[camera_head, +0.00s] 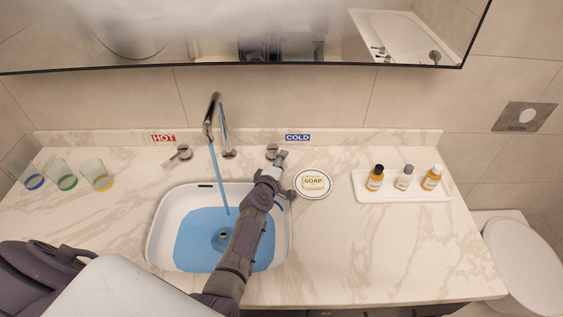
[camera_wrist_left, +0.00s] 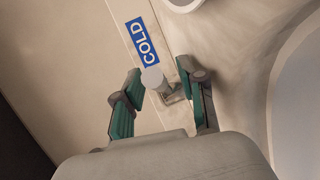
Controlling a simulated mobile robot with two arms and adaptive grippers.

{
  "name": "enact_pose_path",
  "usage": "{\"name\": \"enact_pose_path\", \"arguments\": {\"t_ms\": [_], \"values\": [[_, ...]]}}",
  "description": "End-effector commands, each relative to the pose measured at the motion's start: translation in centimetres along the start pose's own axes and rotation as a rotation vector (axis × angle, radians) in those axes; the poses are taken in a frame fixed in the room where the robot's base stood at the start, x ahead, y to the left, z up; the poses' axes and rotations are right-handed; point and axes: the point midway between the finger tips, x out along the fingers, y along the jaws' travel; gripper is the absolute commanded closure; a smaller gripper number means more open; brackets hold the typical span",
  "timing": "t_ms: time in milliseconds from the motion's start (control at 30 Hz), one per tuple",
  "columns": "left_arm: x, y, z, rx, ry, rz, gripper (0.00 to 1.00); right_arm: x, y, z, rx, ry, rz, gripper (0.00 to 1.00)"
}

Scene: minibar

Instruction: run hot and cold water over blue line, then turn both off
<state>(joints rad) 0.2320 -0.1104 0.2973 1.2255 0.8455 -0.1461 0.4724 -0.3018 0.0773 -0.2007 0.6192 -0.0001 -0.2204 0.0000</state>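Water runs from the faucet (camera_head: 212,118) into the white sink (camera_head: 160,225), and blue water (camera_head: 195,238) covers its bottom. The hot handle (camera_head: 184,153), below the red HOT label, has its lever pointing left toward the front. The cold handle (camera_head: 272,151) is below the blue COLD label. My left gripper (camera_head: 281,160) is at the cold handle, partly covering it. In the left wrist view the fingers are open, with the cold handle's lever (camera_wrist_left: 153,79) between them; contact is unclear. My right gripper is not in view.
A soap dish (camera_head: 313,194) sits close to the right of my left gripper. A white tray (camera_head: 415,196) with small bottles is further right. Several glasses (camera_head: 64,178) stand at the far left. A mirror (camera_head: 230,35) hangs above the counter.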

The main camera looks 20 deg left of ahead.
Motion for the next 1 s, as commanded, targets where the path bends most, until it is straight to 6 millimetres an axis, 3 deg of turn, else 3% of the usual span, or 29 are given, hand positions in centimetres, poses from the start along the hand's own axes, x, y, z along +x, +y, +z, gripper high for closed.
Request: {"name": "enact_pose_path", "arguments": {"t_ms": [200,333,700,1000], "values": [[-0.1,0.0,0.0,0.0,-0.001,0.0,0.6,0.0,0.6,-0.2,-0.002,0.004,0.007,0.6],[-1.3,-0.1,0.0,-0.002,0.001,-0.001,0.6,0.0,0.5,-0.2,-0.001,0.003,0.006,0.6],[-9.1,-2.0,0.1,0.001,0.0,-0.003,0.6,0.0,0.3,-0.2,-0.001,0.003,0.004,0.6],[-12.7,-2.6,0.1,0.001,0.0,0.0,0.6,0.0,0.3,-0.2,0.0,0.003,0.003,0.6]]}}
